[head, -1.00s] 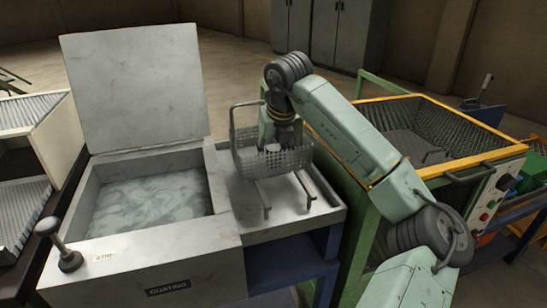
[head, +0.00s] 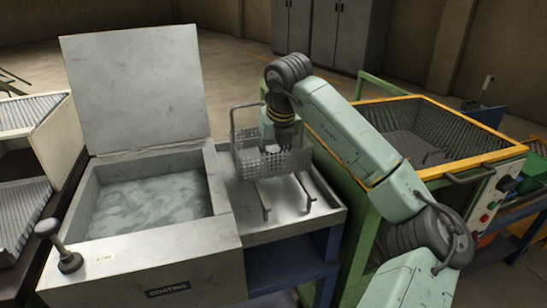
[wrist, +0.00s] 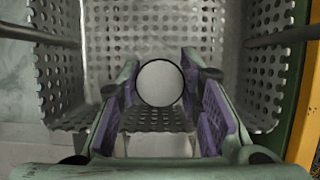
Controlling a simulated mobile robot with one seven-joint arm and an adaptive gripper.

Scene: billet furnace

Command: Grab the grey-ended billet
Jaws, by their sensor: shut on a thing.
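The grey-ended billet (wrist: 160,84) shows its round pale grey end face with a dark rim in the wrist view. My gripper (wrist: 163,110) has its purple-padded fingers on either side of it and is shut on it. The billet and fingers are inside a perforated metal basket (wrist: 85,105). In the head view my gripper (head: 277,146) reaches down into the basket (head: 290,164), whose front wall hides most of the fingers and the billet.
The basket stands over a grey bench with rails (head: 262,200). To its left is an open coating tank (head: 150,205) with a raised lid (head: 135,90). A yellow-rimmed mesh bin (head: 450,162) stands close on the right.

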